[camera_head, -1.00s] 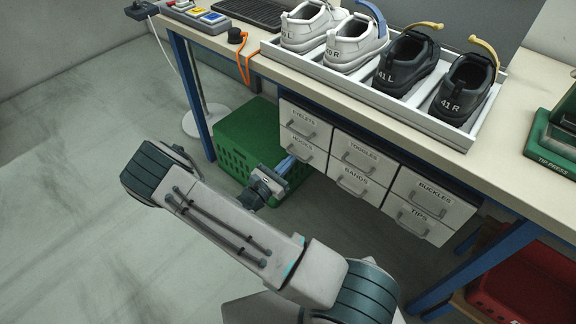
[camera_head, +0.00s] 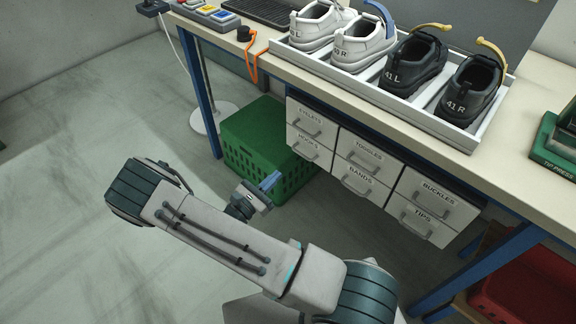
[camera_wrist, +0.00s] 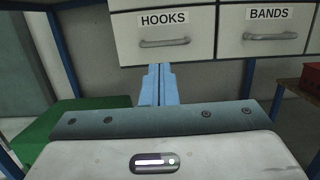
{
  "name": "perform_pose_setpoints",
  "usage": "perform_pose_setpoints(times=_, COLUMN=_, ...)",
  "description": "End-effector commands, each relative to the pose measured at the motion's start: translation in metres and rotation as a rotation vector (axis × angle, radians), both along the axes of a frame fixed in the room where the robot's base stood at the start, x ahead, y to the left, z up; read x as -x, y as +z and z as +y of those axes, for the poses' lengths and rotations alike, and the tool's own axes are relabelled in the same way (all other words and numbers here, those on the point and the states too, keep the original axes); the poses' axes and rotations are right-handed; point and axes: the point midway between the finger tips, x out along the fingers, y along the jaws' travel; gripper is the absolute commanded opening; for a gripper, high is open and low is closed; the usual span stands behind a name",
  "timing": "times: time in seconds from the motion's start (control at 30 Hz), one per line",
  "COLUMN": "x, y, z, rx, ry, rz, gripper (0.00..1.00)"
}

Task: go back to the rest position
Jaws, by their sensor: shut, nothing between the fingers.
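My forearm crosses the lower middle of the head view.
The bench (camera_head: 527,195) carries a white tray (camera_head: 372,107) of white and black shoes. Closed drawers, including BANDS (camera_head: 360,176), hang below it. A green crate (camera_head: 248,152) stands under the bench, a red bin (camera_head: 530,285) lower right. The floor at left is clear.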

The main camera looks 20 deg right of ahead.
Motion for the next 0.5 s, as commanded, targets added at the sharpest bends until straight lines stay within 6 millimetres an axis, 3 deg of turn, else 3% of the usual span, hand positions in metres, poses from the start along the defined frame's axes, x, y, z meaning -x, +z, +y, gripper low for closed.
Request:
perform_pose_setpoints(times=0.2, x=0.020, y=-0.007, z=0.032, rx=0.000, ry=-0.006, rz=0.001, gripper=0.00)
perform_pose_setpoints(times=0.5, x=0.029, y=-0.011, z=0.047, rx=0.002, ry=-0.008, rz=0.001, gripper=0.00)
